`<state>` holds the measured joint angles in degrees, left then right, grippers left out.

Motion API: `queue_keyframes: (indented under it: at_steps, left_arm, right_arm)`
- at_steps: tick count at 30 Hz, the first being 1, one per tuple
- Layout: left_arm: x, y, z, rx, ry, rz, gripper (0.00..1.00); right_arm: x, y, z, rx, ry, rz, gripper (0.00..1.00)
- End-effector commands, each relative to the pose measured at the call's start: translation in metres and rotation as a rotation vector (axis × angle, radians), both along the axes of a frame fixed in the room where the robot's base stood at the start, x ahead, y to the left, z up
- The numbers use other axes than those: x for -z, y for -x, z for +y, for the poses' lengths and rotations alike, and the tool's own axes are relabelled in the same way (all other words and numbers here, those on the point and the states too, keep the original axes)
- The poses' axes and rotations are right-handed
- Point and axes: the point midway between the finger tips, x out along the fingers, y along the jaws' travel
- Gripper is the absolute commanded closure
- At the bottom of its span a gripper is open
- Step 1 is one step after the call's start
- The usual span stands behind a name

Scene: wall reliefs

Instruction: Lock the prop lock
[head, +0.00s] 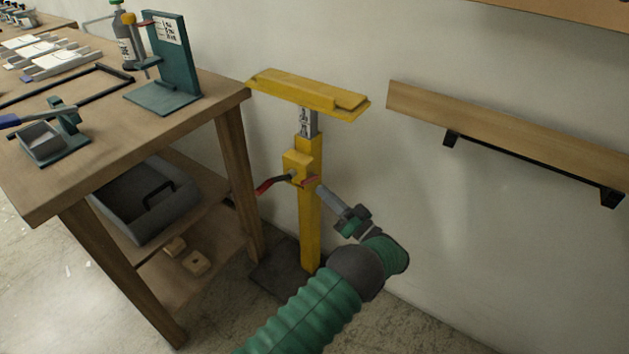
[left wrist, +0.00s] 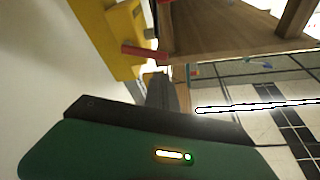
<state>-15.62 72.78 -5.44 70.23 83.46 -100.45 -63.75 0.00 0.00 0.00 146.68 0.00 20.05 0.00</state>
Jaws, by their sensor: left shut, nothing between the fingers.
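The yellow prop (head: 310,225) stands upright on a dark base plate between the workbench and the wall. Its lock housing (head: 298,165) is a yellow block partway up the post. A dark lever with a red grip (head: 266,185) sticks out to its left, and a small reddish piece (head: 308,182) shows at its front. In the left wrist view the yellow housing (left wrist: 122,40) and a red bar (left wrist: 145,52) are close ahead. My left gripper (head: 322,192) is shut and empty, just right of the post by the lock; contact cannot be told. My right gripper is out of view.
The wooden workbench (head: 110,165) stands close on the left, with fixtures on top and a grey bin (head: 148,200) on its lower shelf. The prop's yellow head (head: 305,92) is above. A wooden wall rail (head: 510,130) is on the right. The floor beside the wall is clear.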

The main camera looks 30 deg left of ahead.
Motion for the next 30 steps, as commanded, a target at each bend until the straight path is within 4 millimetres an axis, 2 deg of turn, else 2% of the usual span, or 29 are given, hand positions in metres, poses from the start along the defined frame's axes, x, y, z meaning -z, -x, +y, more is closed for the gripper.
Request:
queue_keyframes:
  at_steps: [6,13,18,30]
  left_arm:
    - [0.016,0.011,-0.052,0.002,0.0,0.0,1.0]
    - [0.031,0.021,-0.094,0.001,0.0,-0.002,1.0]
    - [0.035,0.024,-0.106,-0.001,0.0,-0.003,1.0]
    - [0.035,0.024,-0.106,-0.001,0.0,-0.003,1.0]
  right_arm:
    - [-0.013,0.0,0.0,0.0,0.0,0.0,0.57]
    - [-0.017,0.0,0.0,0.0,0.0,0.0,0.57]
    - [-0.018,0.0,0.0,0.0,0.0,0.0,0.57]
    - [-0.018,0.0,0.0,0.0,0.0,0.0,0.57]
